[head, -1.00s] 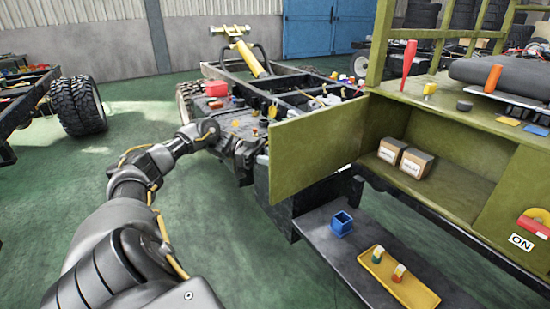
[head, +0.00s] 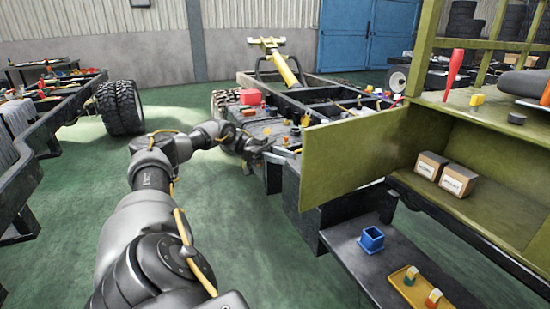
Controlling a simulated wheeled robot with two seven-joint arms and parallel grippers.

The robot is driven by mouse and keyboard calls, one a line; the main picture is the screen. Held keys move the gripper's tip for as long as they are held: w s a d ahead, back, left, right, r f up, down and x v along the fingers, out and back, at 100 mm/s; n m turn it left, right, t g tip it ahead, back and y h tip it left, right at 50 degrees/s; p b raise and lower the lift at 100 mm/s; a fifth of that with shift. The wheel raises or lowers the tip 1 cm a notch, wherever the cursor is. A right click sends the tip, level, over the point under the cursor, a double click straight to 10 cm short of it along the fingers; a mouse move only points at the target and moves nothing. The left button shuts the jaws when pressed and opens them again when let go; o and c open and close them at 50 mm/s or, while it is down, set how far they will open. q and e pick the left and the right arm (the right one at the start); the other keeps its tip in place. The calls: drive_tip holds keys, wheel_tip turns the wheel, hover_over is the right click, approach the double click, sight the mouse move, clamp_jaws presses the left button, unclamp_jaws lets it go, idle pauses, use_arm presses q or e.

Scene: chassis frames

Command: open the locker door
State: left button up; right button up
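The locker door (head: 352,158) is an olive-green panel. It stands swung out from the left end of the green locker (head: 480,205), whose front is open beside it. Two small cardboard boxes (head: 458,181) with dark tops sit inside. My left arm reaches forward from the bottom of the view. My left gripper (head: 262,157) is to the left of the door's free edge, apart from it, in front of the dark chassis. Its fingers look spread and empty, though they are small and dark here. My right gripper is not in view.
A dark shelf below the door holds a blue open box (head: 371,239) and a yellow tray (head: 415,289). A chassis (head: 290,110) with loose parts stands behind my gripper. A red screwdriver (head: 454,70) stands on the locker top.

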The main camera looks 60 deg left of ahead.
use_arm(q)
drive_tip(key=shift+v, duration=1.25)
